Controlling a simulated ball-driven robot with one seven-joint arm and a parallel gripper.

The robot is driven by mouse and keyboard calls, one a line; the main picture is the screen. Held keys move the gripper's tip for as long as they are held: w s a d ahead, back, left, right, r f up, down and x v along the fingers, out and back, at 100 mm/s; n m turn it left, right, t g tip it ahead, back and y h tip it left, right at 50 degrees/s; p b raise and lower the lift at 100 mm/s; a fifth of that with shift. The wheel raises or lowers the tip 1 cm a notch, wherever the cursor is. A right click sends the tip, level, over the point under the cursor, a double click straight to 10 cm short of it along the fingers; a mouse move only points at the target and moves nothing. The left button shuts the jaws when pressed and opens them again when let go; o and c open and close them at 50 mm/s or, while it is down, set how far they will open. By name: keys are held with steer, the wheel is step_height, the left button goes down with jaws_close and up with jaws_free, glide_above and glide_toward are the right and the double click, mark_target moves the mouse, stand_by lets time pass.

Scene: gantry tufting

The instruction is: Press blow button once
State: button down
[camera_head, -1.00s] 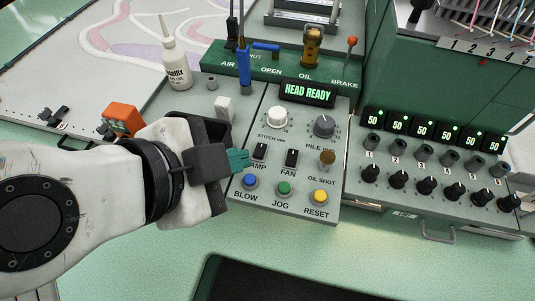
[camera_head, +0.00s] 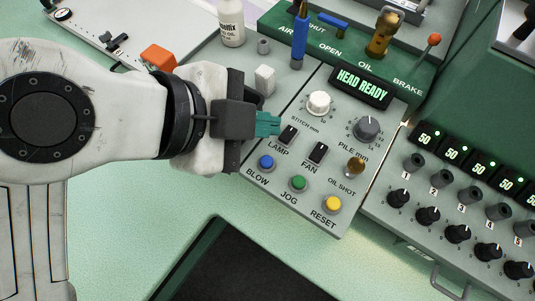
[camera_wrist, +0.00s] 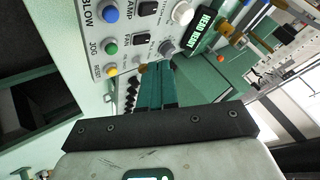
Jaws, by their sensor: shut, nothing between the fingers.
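The blow button (camera_head: 266,162) is a round blue button at the lower left of the grey control panel (camera_head: 330,205), above the word BLOW. It also shows at the top left of the wrist view (camera_wrist: 112,11). The green jog button (camera_head: 298,183) and yellow reset button (camera_head: 333,204) stand in a row with it. My gripper (camera_head: 277,124) has its teal fingers shut and empty. In the head view they lie above and slightly right of the blue button, beside the lamp switch. In the wrist view the closed fingers (camera_wrist: 157,85) point toward the panel. Their height above it is unclear.
The lamp switch (camera_head: 288,135), fan switch (camera_head: 317,153) and dials stand close around the fingers. A lit display (camera_head: 361,87) reads HEAD READY. Levers and a glue bottle (camera_head: 231,22) stand behind. A row of knobs (camera_head: 428,215) is at the right.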

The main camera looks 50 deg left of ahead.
steer(key=b, duration=0.3)
glide_above(262, 164)
step_height(262, 164, down, 6)
steer(key=shift+f, duration=0.1)
steer(key=shift+f+b, duration=0.55)
steer(key=shift+b, duration=0.15)
steer(key=shift+f, duration=0.1)
stand_by(1.3)
steer(key=shift+f+b, duration=0.35)
steer(key=shift+b, duration=0.35)
steer(key=shift+f+b, duration=0.5)
steer(key=shift+b, duration=0.15)
stand_by(0.6)
steer(key=shift+r, duration=0.1)
steer(key=shift+r+p, duration=0.45)
steer(key=shift+r, duration=0.45)
steer(key=shift+r+p, duration=1.3)
steer(key=shift+r, duration=1.2)
